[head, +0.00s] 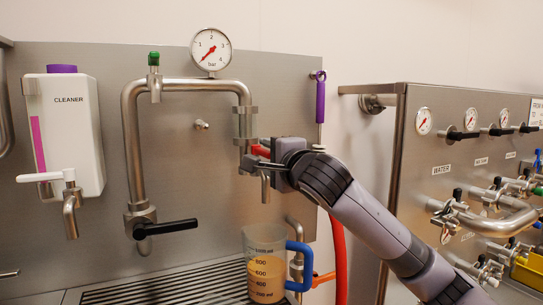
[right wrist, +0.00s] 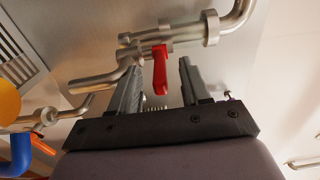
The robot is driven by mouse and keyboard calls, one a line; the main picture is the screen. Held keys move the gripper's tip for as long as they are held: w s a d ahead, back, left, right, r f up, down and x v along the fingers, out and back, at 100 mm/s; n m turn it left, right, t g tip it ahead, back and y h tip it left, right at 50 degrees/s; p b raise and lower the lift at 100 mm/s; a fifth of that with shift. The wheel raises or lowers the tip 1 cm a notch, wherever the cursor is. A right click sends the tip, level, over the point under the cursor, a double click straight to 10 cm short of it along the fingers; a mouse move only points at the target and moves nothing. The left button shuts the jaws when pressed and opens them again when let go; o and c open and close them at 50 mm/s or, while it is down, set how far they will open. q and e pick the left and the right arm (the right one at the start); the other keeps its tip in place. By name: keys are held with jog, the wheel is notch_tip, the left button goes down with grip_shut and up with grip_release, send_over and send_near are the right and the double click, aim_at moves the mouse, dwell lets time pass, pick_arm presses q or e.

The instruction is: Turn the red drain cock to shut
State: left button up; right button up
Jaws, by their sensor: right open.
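The red drain cock (head: 261,151) is on the vertical drop pipe at the right end of the steel pipework, above the jug. In the head view only part of its red lever shows beside my right gripper (head: 262,163). In the right wrist view the red lever (right wrist: 160,70) sticks out across the pipe and lies between the two spread fingers of my right gripper (right wrist: 158,67). A gap shows on each side of the lever; the fingers are open and do not grip it. My left gripper is not in view.
A measuring jug (head: 266,267) with orange liquid and a blue handle stands below the outlet. A black-handled valve (head: 165,228) and a cleaner dispenser (head: 66,130) are to the left. A red hose (head: 338,265) hangs near my right forearm. A valve panel (head: 450,170) is at right.

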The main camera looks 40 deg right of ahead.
jog(key=shift+c, duration=0.3)
jog(key=c, duration=0.8)
jog(key=shift+w+a+p, duration=0.25)
jog(key=shift+a+p, duration=0.15)
jog(key=shift+a, duration=0.3)
jog(key=shift+o, duration=0.2)
jog(key=shift+w+a, duration=0.1)
jog(key=shift+a, duration=0.15)
jog(key=shift+w+a+p, duration=0.3)
jog(key=shift+w+a, duration=0.3)
jog(key=shift+a, duration=0.1)
jog(key=shift+w, duration=0.1)
